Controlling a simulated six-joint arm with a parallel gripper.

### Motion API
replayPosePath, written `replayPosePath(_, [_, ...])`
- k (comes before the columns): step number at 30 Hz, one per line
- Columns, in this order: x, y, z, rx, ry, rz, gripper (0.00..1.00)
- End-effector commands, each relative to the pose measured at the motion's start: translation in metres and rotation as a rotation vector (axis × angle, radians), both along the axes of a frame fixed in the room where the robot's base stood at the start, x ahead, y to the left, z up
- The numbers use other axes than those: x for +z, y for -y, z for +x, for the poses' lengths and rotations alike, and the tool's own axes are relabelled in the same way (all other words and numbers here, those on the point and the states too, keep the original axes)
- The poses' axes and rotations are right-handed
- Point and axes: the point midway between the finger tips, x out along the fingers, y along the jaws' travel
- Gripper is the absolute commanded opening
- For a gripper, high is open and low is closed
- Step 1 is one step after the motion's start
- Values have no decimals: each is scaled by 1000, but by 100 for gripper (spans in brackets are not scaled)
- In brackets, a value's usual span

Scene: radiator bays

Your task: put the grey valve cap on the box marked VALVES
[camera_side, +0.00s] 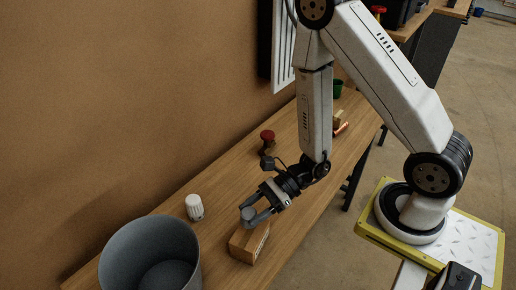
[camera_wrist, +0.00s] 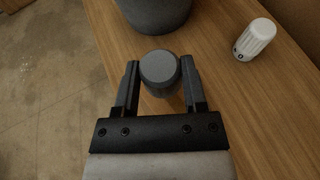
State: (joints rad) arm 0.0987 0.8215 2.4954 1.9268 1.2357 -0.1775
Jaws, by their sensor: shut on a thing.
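The grey valve cap (camera_wrist: 160,70) is between the two fingers of my gripper (camera_wrist: 158,88) in the wrist view. My gripper (camera_side: 256,211) is shut on it. In the side view the grey cap (camera_side: 248,214) shows at the fingertips, over the top of a small wooden box (camera_side: 248,244). Some dark marking shows on the box's side, but it is too small to read. I cannot tell whether the cap touches the box top. The box is not visible in the wrist view, hidden behind the cap and gripper.
A white knob (camera_side: 194,207) stands on the bench (camera_side: 226,186) left of my gripper. A large grey bucket (camera_side: 150,258) is at the near left. A red-topped thing (camera_side: 267,138) and a green cup (camera_side: 337,88) stand farther along. A white radiator (camera_side: 284,45) hangs on the wall.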

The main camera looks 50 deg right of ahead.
Motion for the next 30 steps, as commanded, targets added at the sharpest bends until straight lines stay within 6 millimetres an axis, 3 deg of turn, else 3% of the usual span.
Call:
replayPosePath(7, [-7, 0, 0, 0, -1, -1, 0])
replayPosePath(19, [-37, 0, 0, 1, -1, 0, 0])
replayPosePath(30, [-40, 0, 0, 0, 1, 0, 0])
